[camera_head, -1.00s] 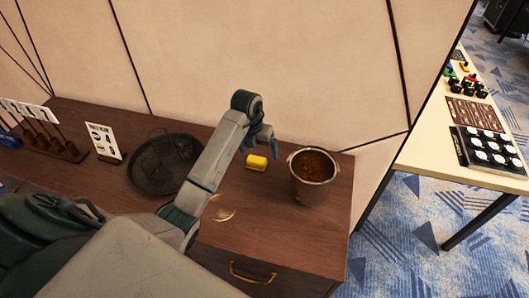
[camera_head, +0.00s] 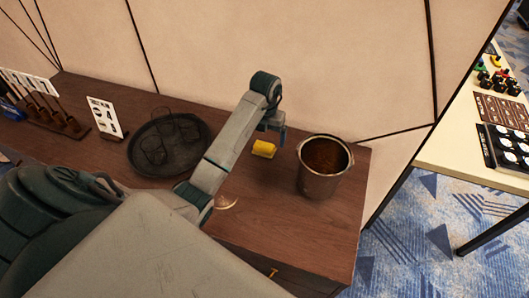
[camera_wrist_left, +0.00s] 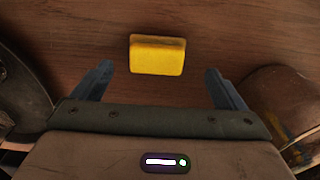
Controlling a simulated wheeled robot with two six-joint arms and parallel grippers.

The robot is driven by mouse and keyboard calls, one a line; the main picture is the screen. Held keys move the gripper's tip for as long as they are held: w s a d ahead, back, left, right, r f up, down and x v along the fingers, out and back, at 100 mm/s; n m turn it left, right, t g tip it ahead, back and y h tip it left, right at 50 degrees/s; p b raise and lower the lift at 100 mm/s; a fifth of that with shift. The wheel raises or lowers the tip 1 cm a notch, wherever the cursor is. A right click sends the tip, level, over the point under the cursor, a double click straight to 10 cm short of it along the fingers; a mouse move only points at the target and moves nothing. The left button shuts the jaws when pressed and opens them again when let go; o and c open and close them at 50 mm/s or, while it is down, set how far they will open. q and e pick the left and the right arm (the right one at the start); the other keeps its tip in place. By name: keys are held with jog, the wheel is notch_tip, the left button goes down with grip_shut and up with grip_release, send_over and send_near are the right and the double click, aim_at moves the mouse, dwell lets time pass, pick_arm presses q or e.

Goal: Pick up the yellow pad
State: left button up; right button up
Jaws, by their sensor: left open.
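The yellow pad (camera_head: 263,149) lies on the brown wooden cabinet top, left of the metal pot. In the left wrist view the yellow pad (camera_wrist_left: 157,55) lies flat, its long side running across the picture. My left gripper (camera_head: 273,128) is at the pad, its fingers partly hidden by the wrist in the head view. In the left wrist view my left gripper (camera_wrist_left: 158,75) is open and empty, with one finger to each side of the pad and clear gaps between. My right gripper is not in view.
A metal pot (camera_head: 313,182) with brown contents stands close on the right. A dark round tray (camera_head: 137,165) with wire items lies on the left. A white sign (camera_head: 107,119) and a tool rack (camera_head: 75,132) stand farther left. A wall runs behind.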

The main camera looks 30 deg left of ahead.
aim_at(264, 145)
pick_arm(q)
jog(key=shift+s+f, duration=0.1)
jog(key=shift+f, duration=0.2)
jog(key=f+b, duration=0.1)
jog(key=f, duration=0.1)
jog(key=f+b, duration=0.1)
jog(key=b, duration=0.1)
jog(key=shift+a+f, duration=0.2)
jog(key=shift+f, duration=0.5)
jog(key=shift+r, duration=0.1)
jog(key=shift+c, duration=0.8)
jog(key=c, duration=0.9)
